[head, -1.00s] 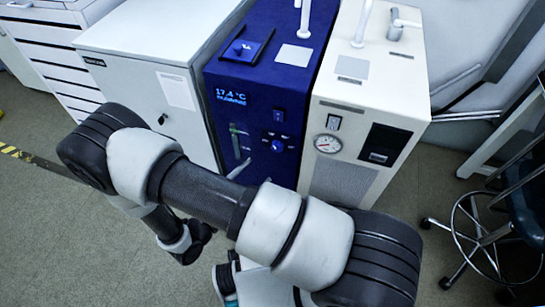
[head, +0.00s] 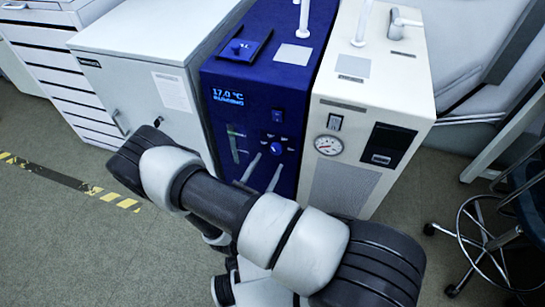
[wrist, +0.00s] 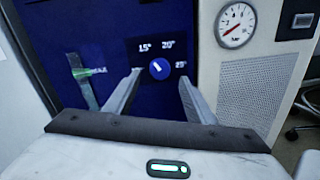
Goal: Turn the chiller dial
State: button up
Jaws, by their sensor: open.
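The chiller is the dark blue unit (head: 262,100) in the middle, with a lit display (head: 228,97) that seems to read 17.0 °C. Its round blue dial (head: 276,148) with a white pointer mark sits low on the front. In the wrist view the dial (wrist: 160,69) shows between labels 15°, 20° and 25°, its mark tilted toward upper left. My gripper (wrist: 158,84) is open, its two fingers pointing at the panel on either side of the dial. The fingertips look short of the dial, not touching it. In the head view the fingers (head: 263,170) show just below the dial.
A cream unit with a pressure gauge (head: 328,145) stands against the chiller's right side. A white cabinet (head: 150,75) stands to its left. A green level tube marked MAX (wrist: 82,75) is left of the dial. A stool (head: 495,235) is at far right.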

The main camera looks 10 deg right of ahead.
aim_at(275, 151)
jog(key=x, duration=0.5)
jog(key=c, duration=1)
